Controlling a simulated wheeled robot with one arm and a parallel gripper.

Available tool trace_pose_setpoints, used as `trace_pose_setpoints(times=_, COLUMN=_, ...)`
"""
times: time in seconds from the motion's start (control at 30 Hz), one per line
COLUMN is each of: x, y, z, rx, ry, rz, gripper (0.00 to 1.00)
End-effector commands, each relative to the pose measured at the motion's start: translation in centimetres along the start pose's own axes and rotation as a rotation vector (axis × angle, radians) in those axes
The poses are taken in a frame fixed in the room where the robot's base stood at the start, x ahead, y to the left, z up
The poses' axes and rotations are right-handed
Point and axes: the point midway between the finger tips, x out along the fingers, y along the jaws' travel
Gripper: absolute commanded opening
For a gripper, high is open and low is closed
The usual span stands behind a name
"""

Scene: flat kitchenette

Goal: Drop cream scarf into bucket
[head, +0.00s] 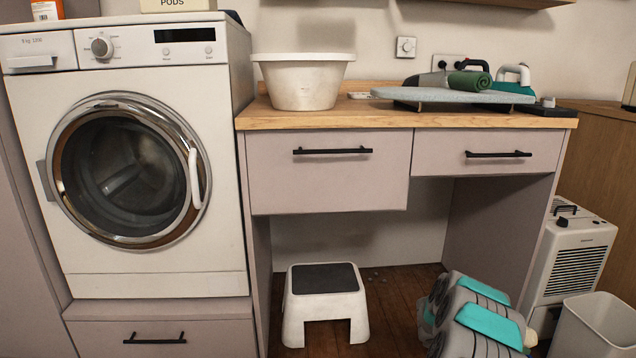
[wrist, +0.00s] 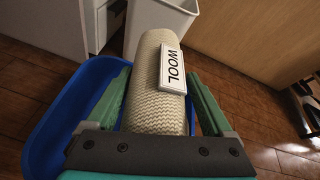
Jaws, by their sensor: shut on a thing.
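The cream scarf (wrist: 155,105) is a knitted roll with a white label reading WOOL. My gripper (wrist: 160,88) is shut on it, with one green finger on each side. A blue open tub (wrist: 42,135) shows in the wrist view, lower than the scarf and mostly to its left; the scarf and gripper hide part of it. I cannot tell whether the scarf is directly over its opening. A white tub (head: 302,82) stands upright on the wooden counter.
A white bin (head: 593,325) stands on the floor at right, near a white appliance (head: 572,258). A step stool (head: 325,303) stands beneath. A washing machine (head: 125,160) is at left.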

Motion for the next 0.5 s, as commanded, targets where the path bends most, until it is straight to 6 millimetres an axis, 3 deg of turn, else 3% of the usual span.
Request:
trace_pose_setpoints(times=0.27, x=0.8, y=0.2, z=-1.4, rx=0.004, ry=0.002, rz=-0.007, gripper=0.16)
trace_pose_setpoints(times=0.5, x=1.7, y=0.9, z=-3.8, rx=0.004, ry=0.002, rz=-0.006, gripper=0.16)
